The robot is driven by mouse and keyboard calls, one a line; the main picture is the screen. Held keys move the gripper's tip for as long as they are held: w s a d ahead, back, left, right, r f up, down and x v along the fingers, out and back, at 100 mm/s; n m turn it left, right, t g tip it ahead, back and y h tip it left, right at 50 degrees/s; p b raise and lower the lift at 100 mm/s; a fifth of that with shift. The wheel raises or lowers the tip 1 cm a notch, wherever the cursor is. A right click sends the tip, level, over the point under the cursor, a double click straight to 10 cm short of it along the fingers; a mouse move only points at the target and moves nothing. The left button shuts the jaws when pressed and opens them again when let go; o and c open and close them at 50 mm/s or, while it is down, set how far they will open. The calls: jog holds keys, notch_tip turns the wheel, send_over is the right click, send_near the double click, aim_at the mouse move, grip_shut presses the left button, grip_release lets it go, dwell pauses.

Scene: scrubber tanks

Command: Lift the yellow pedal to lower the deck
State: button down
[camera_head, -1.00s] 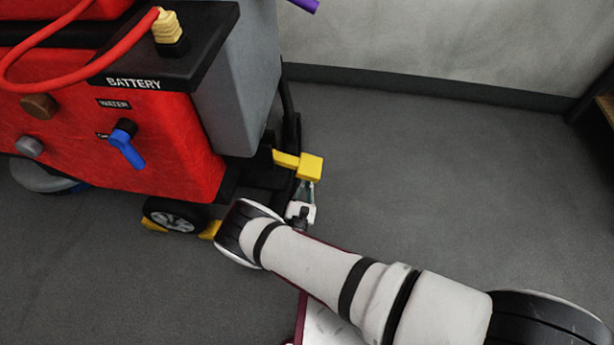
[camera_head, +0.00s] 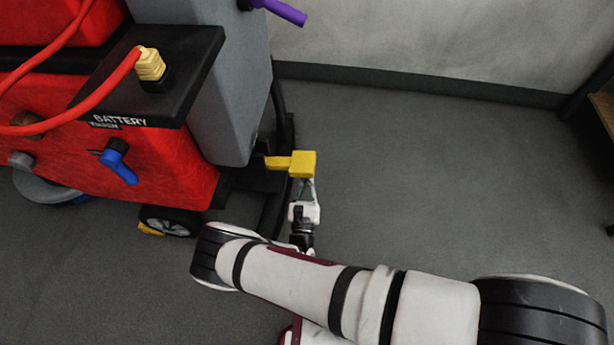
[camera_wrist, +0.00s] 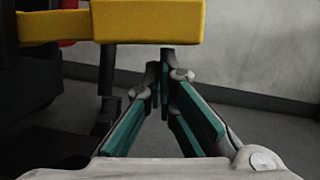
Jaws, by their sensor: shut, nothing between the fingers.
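The yellow pedal (camera_head: 302,164) sticks out to the right from the rear of the red scrubber (camera_head: 120,160), on a short yellow arm. My gripper (camera_head: 308,182) is shut and empty, with its fingertips at the pedal's lower edge in the head view. In the wrist view the pedal (camera_wrist: 148,20) fills the upper middle as a broad yellow block. My gripper's teal fingers (camera_wrist: 166,62) come together just beneath it in that picture. I cannot tell whether the fingertips touch the pedal. The deck (camera_head: 45,188) shows only partly, as a grey rounded edge under the scrubber.
A black squeegee frame (camera_head: 275,190) curves beside the pedal. A wheel (camera_head: 168,222) stands at the scrubber's lower side. A blue valve handle (camera_head: 120,167) and purple lever (camera_head: 280,10) stick out. Floor to the right is clear up to the wall (camera_head: 430,40).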

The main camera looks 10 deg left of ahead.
jog(key=shift+r+n, duration=0.4)
jog(key=shift+r, duration=0.1)
jog(key=shift+d+r+p, duration=0.15)
jog(key=shift+r+p, duration=0.5)
